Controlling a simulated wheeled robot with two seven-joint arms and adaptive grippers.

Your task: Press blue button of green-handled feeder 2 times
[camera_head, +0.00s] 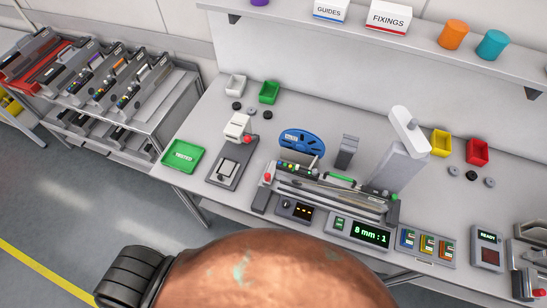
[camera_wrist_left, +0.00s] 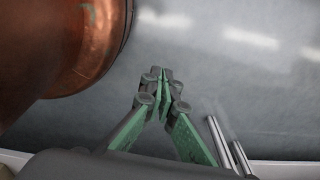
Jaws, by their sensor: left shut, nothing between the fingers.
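A grey feeder (camera_head: 325,197) lies in the middle of the bench in the head view, with a green handle (camera_head: 341,178) along its top edge. A row of small coloured buttons (camera_head: 297,167) sits at its upper left end. The buttons are too small to tell for sure which one is blue. My left gripper (camera_wrist_left: 162,72) shows in the left wrist view, shut and empty, above plain grey floor. It touches nothing there, and no feeder is in that view. My left gripper does not show in the head view. My right gripper is in neither view.
A blue reel (camera_head: 302,142) stands behind the feeder, and a display reading "8 mm : 1" (camera_head: 370,233) is in front. A white post (camera_head: 402,155) rises at its right. A green tray (camera_head: 183,156) lies at the bench's left. More feeders (camera_head: 120,80) sit on a trolley farther left.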

